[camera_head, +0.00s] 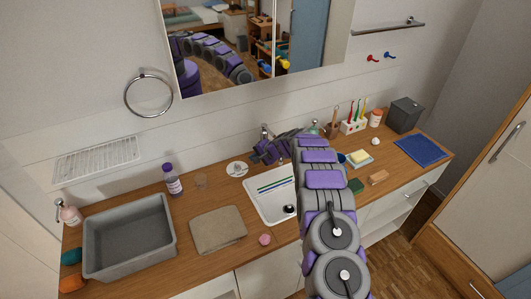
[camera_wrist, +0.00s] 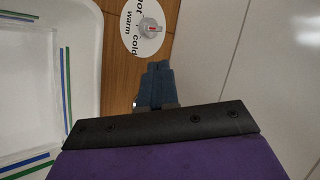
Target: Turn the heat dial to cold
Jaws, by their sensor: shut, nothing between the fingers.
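The heat dial is a grey knob (camera_wrist: 150,28) with a red mark on a white disc (camera_wrist: 133,42) lettered "warm" and "cold"; a third word is cut off at the top edge. I cannot tell surely which word the knob points to. In the head view the white dial disc (camera_head: 237,169) lies on the counter behind the sink. My gripper (camera_wrist: 157,66) is shut and empty, its fingertips just short of the disc in the wrist view, apart from the knob. In the head view my gripper (camera_head: 258,156) is just right of the dial.
The white sink (camera_head: 262,207) holds blue and green strips. The faucet (camera_head: 266,131) stands close behind my gripper. A purple-capped bottle (camera_head: 173,183) and a clear glass (camera_head: 200,180) are left of the dial. The white wall (camera_wrist: 245,70) is close on the right in the wrist view.

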